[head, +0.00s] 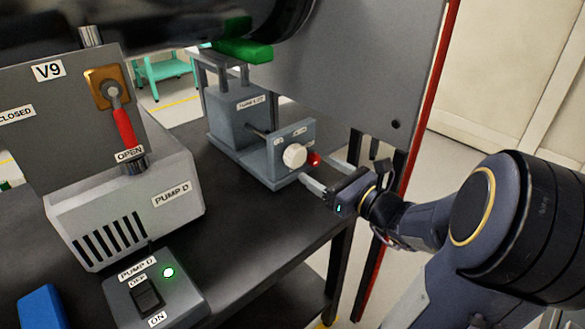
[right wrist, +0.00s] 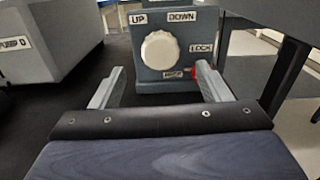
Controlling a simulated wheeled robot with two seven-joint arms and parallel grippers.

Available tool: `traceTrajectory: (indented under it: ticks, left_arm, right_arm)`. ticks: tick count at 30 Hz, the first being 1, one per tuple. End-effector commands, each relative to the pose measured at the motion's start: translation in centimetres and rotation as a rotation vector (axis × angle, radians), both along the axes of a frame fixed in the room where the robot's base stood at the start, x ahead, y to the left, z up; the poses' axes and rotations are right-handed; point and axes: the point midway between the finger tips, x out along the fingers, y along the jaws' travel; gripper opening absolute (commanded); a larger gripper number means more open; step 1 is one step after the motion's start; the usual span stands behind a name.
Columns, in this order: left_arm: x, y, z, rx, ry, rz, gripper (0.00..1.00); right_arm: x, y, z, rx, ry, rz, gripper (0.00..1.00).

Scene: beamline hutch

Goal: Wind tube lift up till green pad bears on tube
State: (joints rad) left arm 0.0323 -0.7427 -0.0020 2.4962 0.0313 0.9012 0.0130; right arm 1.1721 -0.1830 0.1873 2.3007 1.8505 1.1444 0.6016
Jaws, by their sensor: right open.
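The tube lift (head: 235,118) is a grey-blue block on the dark bench, with posts rising to a green pad (head: 245,52). The dark, shiny tube (head: 150,22) runs above the pad. I cannot tell whether pad and tube touch. A white round knob (head: 294,156) sits on the lift's front plate, with a red knob (head: 314,159) beside it. My right gripper (head: 313,168) is open and empty, just in front of the white knob. In the right wrist view, the white knob (right wrist: 160,51) stands beyond and between the fingers, under UP and DOWN labels. My left gripper is out of view.
A switch box (head: 155,295) with a lit green lamp is in front. A grey panel (head: 360,60) with a red edge rises behind my right gripper.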

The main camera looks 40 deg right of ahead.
Motion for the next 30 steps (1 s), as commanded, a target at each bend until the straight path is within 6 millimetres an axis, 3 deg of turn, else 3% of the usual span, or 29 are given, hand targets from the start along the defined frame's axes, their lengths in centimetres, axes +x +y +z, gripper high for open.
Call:
traceTrajectory:
  ticks: [12,23,30]
  left_arm:
    - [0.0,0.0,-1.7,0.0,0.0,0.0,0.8]
    - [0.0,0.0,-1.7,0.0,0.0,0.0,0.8]
    - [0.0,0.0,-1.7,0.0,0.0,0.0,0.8]
  right_arm:
    - [6.1,0.6,0.0,0.0,-0.004,0.003,0.7]
    - [6.9,0.7,0.1,-0.001,-0.004,0.002,0.7]
    - [6.9,0.6,0.1,-0.001,-0.004,0.002,0.41]
